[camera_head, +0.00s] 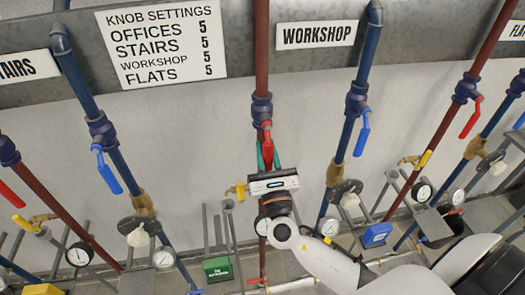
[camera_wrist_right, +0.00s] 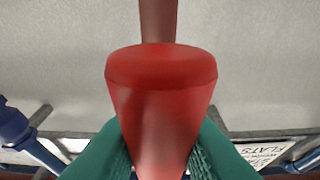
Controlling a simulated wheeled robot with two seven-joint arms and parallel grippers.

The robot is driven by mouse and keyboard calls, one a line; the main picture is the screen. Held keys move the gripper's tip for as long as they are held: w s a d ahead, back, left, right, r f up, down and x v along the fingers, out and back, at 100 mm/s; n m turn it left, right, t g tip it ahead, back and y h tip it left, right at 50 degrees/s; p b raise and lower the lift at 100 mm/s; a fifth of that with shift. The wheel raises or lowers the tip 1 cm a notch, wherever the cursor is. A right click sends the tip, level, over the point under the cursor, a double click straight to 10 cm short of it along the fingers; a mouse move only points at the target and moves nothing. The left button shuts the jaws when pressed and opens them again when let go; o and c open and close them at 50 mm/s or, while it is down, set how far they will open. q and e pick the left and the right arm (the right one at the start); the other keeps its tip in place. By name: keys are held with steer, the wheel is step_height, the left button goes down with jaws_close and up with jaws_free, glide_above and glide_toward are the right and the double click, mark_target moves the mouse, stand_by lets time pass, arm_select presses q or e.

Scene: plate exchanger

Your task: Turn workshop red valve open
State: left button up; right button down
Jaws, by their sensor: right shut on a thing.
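The fingers hide part of the handle. My left gripper is not in view.
A blue pipe with a blue handle (camera_head: 363,132) runs to the right of the red pipe. Another blue handle (camera_head: 107,172) hangs at the left, and another red handle (camera_head: 471,118) at the right. Gauges, yellow taps and a green box (camera_head: 218,269) are lower down.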

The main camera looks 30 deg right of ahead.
steer(key=shift+d+r, duration=0.15)
stand_by(0.3)
steer(key=c, duration=1.5)
jaws_free()
steer(key=o, duration=0.3)
steer(key=shift+w, duration=0.1)
steer(key=b+v, duration=0.5)
steer(key=v, duration=0.7)
steer(key=shift+d, duration=0.1)
